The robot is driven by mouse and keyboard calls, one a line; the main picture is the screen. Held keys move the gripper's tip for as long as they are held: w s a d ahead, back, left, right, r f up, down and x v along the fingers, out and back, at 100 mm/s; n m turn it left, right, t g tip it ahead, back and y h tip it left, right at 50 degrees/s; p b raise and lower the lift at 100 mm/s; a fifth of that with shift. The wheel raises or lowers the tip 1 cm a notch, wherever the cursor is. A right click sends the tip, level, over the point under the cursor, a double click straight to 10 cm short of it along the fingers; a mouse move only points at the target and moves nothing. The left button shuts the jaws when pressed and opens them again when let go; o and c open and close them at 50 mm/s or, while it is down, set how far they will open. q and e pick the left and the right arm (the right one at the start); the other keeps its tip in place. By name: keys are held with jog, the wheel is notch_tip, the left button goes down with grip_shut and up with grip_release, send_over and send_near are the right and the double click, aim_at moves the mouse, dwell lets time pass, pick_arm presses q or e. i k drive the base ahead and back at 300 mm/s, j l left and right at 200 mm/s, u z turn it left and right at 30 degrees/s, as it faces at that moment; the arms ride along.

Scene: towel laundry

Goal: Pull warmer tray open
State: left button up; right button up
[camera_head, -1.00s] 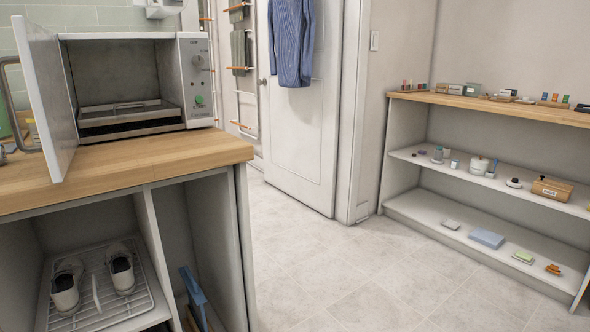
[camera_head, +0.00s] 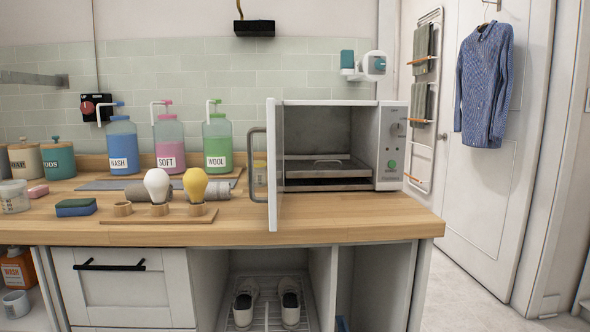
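The warmer (camera_head: 391,150) is a white and grey box oven on the right part of the wooden counter. Its door (camera_head: 272,165) is swung open toward me at the left side, with a grey bar handle (camera_head: 252,164) on it. Inside, near the floor of the cavity, sits a metal tray (camera_head: 327,184) with a small raised handle on top. The tray appears to lie within the cavity. Neither of my grippers shows in the head view.
Left of the door, a wooden board (camera_head: 152,216) holds a white bulb and a yellow bulb. WASH (camera_head: 122,148), SOFT (camera_head: 171,149) and WOOL (camera_head: 217,149) pump bottles stand behind. The counter front (camera_head: 350,220) before the warmer is clear. Shoes rest on a rack below.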

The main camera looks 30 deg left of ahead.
aim_at(320, 165)
jog(key=j+u, duration=0.3)
jog(key=j, duration=0.15)
jog(key=j+u, duration=0.3)
jog(key=j, duration=0.15)
jog(key=i+l, duration=0.35)
jog(key=l+u, duration=0.45)
jog(key=l, duration=2)
